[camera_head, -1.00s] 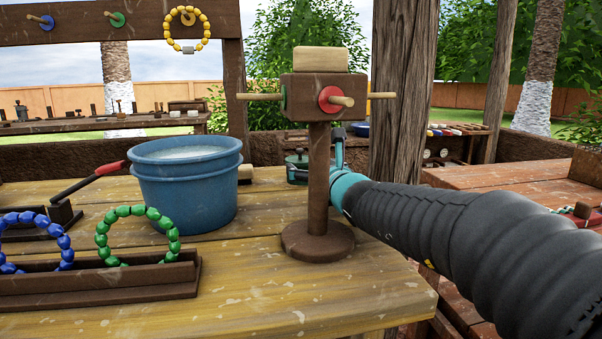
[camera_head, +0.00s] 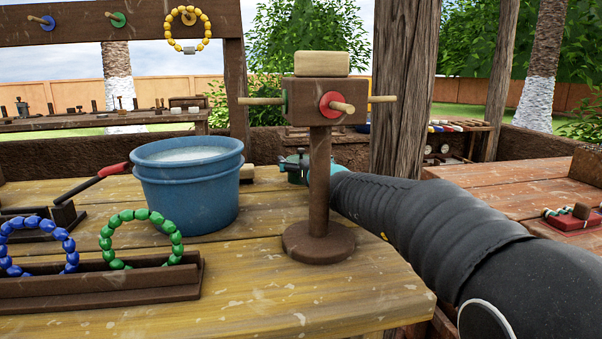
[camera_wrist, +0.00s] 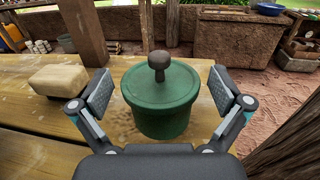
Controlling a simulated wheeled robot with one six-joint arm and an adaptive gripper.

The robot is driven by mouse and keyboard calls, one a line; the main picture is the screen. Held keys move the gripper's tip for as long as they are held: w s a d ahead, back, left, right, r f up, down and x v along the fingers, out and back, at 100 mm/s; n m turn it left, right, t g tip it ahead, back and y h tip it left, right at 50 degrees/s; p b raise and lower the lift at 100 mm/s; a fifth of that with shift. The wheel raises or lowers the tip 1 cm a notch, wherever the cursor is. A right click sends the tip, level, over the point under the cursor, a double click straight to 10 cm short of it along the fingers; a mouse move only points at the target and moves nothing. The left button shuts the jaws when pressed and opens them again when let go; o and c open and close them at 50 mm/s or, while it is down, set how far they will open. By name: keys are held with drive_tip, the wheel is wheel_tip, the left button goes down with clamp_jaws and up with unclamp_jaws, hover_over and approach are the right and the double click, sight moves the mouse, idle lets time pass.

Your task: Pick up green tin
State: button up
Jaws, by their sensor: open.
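The green tin (camera_wrist: 160,98) has a flat lid with a dark knob. In the wrist view it stands upright on the wooden table (camera_wrist: 40,140), centred ahead of my gripper (camera_wrist: 163,92). My gripper is open, with one finger at the left of the tin and one at the right. A gap shows on each side, and the fingers do not appear to touch it. In the head view the tin (camera_head: 293,172) is mostly hidden behind my gripper and the wooden post stand.
A brown post stand (camera_head: 318,190) with pegs stands close to my arm. A blue bucket (camera_head: 188,190) and a rack (camera_head: 100,285) with bead rings are to the left. A pale block (camera_wrist: 72,78) sits left of the tin. A thick wooden post (camera_head: 403,90) rises behind.

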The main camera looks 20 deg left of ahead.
drive_tip(key=c, duration=1.1)
drive_tip(key=shift+r, duration=0.1)
